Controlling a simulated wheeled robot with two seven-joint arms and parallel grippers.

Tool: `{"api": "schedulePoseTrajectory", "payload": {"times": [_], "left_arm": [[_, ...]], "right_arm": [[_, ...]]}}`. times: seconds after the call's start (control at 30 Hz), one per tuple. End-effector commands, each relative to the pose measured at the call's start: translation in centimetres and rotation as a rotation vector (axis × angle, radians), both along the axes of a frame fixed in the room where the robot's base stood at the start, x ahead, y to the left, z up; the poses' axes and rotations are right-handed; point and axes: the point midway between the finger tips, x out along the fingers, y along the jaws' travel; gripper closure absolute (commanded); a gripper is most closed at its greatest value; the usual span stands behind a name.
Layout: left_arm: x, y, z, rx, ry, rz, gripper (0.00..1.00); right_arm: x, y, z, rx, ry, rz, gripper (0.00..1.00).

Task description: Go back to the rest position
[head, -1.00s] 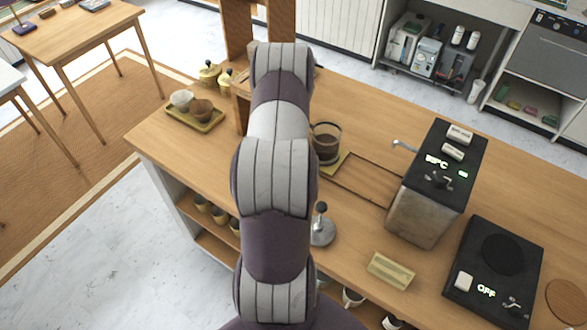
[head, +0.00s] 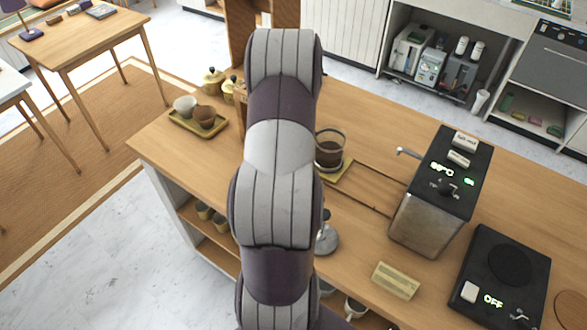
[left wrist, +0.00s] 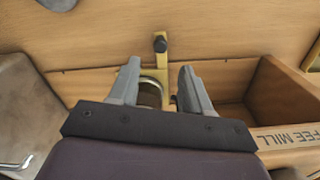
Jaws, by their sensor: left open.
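My left gripper (left wrist: 159,68) shows in the left wrist view with its two grey fingers apart. A brass-coloured upright with a black knob (left wrist: 160,45) stands beyond and between the fingertips. A wooden box marked "COFFEE MILL" (left wrist: 290,137) is at the right of that view. Nothing is visibly held, though I cannot tell how close the fingers are to the brass part. In the head view one arm of mine rises through the middle and hides its own gripper and part of the counter. My right gripper is not in view.
On the wooden counter (head: 350,100) stand a glass vessel (head: 330,146), a tray with two cups (head: 199,122), a steel-sided machine showing a temperature (head: 425,222), a black hot plate marked OFF (head: 505,275) and a yellowish block (head: 395,280). Open floor lies to the left.

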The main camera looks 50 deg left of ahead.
Motion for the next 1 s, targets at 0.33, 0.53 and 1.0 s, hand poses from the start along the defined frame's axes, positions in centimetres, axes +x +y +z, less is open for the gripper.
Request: {"api": "schedulePoseTrajectory", "payload": {"times": [0.33, 0.53, 1.0], "left_arm": [[0.0, 0.0, 3.3, -0.001, 0.001, 0.000, 0.52], [0.0, 0.0, 3.3, -0.001, 0.001, 0.000, 0.52], [3.7, -12.0, 4.2, 0.018, -0.032, -0.043, 0.52]], "right_arm": [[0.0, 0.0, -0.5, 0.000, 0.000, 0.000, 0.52], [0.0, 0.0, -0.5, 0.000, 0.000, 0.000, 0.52], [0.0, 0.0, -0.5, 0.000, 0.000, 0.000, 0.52]]}}
